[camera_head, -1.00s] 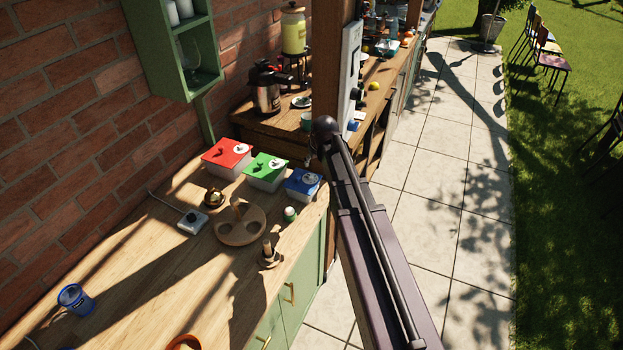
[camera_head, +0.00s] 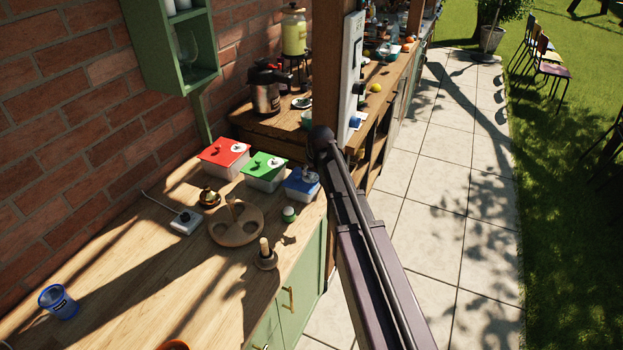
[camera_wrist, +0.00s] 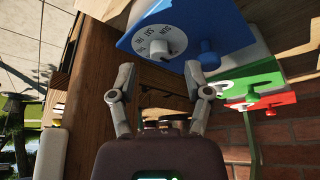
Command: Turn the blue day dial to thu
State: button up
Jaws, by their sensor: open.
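The blue-lidded box (camera_head: 301,190) is the rightmost of three lidded boxes on the wooden counter in the head view. In the wrist view its blue lid (camera_wrist: 195,22) fills the upper middle. The white day dial (camera_wrist: 160,40) on it carries dark day letters, which seem to include SUN and SAT; its setting is not clear. A blue knob (camera_wrist: 208,53) stands on the lid beside the dial. My gripper (camera_wrist: 160,70) is open, with its two fingers spread in front of the dial. I see no contact. The gripper is not discernible in the head view.
Green (camera_head: 265,166) and red (camera_head: 225,152) lidded boxes stand left of the blue one. A wooden post (camera_head: 330,70) rises close behind my arm. A round wooden holder (camera_head: 237,236) and small items stand in front. The counter's left front is mostly clear.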

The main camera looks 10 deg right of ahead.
aim_at(311, 176)
jog(key=shift+b+x, duration=0.85)
jog(key=shift+x, duration=0.4)
grip_shut()
